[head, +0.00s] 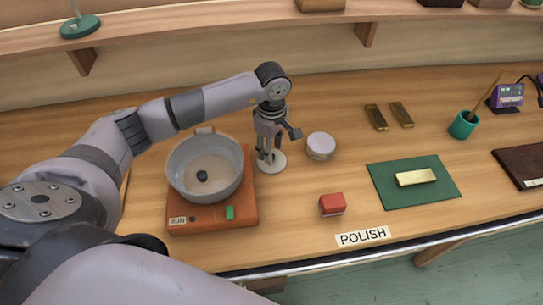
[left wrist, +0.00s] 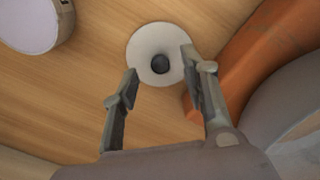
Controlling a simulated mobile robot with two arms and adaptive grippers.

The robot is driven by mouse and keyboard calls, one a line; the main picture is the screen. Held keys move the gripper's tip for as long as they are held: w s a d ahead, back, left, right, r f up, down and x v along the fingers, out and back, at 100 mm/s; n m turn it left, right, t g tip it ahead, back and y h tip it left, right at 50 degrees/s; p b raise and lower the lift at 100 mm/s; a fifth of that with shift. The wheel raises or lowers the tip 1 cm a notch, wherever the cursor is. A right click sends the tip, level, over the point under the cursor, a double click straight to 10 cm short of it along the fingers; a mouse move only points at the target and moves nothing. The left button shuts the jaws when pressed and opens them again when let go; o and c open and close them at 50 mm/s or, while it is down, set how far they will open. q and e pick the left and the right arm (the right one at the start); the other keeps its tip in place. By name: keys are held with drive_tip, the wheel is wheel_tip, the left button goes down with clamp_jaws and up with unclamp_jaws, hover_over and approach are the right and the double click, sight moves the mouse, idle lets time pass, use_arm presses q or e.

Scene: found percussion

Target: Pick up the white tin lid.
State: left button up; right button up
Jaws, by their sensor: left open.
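The white tin lid (head: 277,166) is a pale round disc lying flat on the wooden bench, just right of an orange-brown machine base. In the left wrist view the white lid (left wrist: 143,48) shows a dark round knob at its middle. My left gripper (head: 266,155) points down directly over the lid and hides part of it in the head view. In the left wrist view its two fingers (left wrist: 161,73) are apart, with the knob between and beyond their tips. Nothing is held. Whether the fingers touch the lid is not clear.
A grey pan (head: 178,188) with a dark lump inside sits on the orange-brown base (head: 203,217), close left of the gripper. A round pale tin (head: 321,146) stands close right. A red block (head: 332,204), green mat (head: 437,188) and POLISH label (head: 362,237) lie farther right.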

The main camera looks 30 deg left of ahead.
use_arm(q)
drive_tip(key=shift+f, duration=1.3)
drive_tip(key=shift+c, duration=0.3)
clamp_jaws()
